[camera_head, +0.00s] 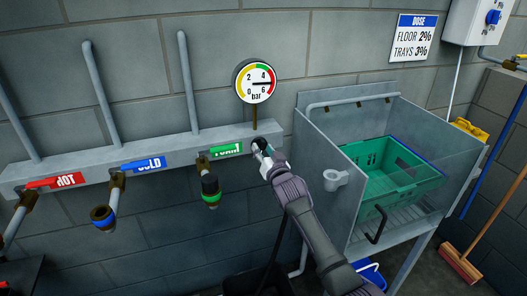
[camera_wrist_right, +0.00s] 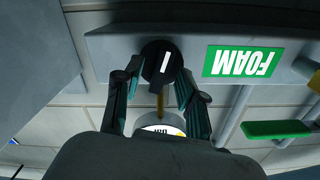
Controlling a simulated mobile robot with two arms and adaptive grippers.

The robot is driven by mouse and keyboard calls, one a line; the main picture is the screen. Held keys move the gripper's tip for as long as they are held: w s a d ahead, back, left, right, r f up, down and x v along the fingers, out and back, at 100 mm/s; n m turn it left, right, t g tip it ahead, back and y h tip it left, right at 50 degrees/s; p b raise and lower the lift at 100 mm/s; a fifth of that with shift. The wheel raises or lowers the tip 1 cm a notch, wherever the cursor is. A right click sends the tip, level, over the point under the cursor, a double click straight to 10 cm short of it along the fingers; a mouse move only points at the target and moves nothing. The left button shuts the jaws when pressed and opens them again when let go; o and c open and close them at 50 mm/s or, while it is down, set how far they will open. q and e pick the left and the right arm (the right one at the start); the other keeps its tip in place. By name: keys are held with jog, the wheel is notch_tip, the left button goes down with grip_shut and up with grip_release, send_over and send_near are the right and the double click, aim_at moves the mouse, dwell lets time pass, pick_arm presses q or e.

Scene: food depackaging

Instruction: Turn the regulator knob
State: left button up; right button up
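The regulator knob (camera_wrist_right: 161,62) is black with a white mark, on the front of the grey rail near its right end. In the right wrist view the two fingers of my right gripper (camera_wrist_right: 158,78) stand on either side of it, close against its edges, and look shut on it. In the head view my right gripper (camera_head: 262,149) reaches the rail from below right and largely hides the knob. The round pressure gauge (camera_head: 257,82) stands above it on a brass stem; its needle points right, near the 6. My left gripper is not in view.
The green FOAM label (camera_head: 226,149) and its valve with a green-banded coupling (camera_head: 210,191) are left of the knob. COLD (camera_head: 144,165) and HOT (camera_head: 55,182) labels are farther left. A grey sink (camera_head: 460,167) with a green crate (camera_head: 375,190) stands right of my arm.

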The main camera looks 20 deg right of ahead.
grip_shut()
jog(key=shift+n, duration=0.3)
jog(key=n, duration=0.3)
jog(key=shift+n, duration=0.3)
jog(key=n, duration=0.3)
jog(key=shift+a+n, duration=0.1)
jog(key=shift+n, duration=0.2)
jog(key=n, duration=0.3)
jog(key=shift+f+n, duration=0.1)
jog(key=shift+n, duration=2.1)
